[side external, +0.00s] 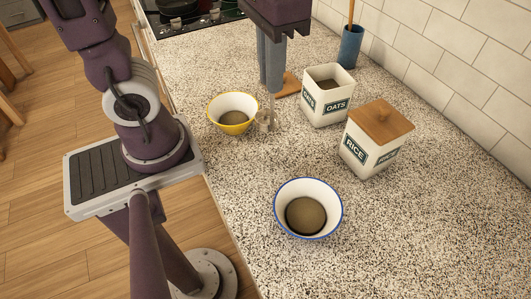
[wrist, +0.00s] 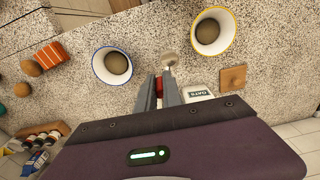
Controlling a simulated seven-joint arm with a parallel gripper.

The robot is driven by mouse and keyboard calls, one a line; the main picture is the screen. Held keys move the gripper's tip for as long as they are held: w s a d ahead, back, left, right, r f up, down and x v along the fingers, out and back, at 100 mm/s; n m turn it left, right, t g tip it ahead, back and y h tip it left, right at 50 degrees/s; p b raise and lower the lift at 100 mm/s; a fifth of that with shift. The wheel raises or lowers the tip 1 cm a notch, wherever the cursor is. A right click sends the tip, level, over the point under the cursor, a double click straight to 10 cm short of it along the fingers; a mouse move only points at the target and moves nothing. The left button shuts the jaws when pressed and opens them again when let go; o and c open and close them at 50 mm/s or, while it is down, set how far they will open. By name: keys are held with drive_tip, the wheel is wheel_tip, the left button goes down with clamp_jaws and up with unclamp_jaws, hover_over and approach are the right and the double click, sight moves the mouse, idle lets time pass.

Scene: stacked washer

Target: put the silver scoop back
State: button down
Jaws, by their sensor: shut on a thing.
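My gripper (side external: 271,90) points down and is shut on the handle of the silver scoop (side external: 264,118). The scoop's small cup hangs below the fingers, just right of the yellow-rimmed bowl (side external: 233,112). I cannot tell whether it touches the counter. The scoop's cup (wrist: 169,60) also shows just beyond my fingertips (wrist: 159,77) in the wrist view. The OATS canister (side external: 326,105) stands open to the right of the scoop, with brown contents inside. A square wooden lid (side external: 289,86) lies on the counter behind my fingers, beside that canister.
The RICE canister (side external: 367,150) has its wooden lid on. A blue-rimmed bowl (side external: 308,208) with brown contents stands nearer the camera. A blue utensil holder (side external: 350,46) stands by the tiled wall. An orange striped box (wrist: 50,55) lies left in the wrist view. Counter between the bowls is clear.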

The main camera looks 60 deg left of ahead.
wheel_tip(320, 180, down, 10)
drive_tip(key=d, duration=0.1)
drive_tip(key=shift+d, duration=0.15)
drive_tip(key=shift+f, duration=0.3)
drive_tip(key=c, duration=1.5)
unclamp_jaws()
drive_tip(key=shift+r, duration=0.1)
wheel_tip(320, 180, up, 12)
drive_tip(key=s+a+t, duration=0.5)
drive_tip(key=a, duration=0.1)
drive_tip(key=shift+f, duration=0.35)
drive_tip(key=shift+a, duration=0.1)
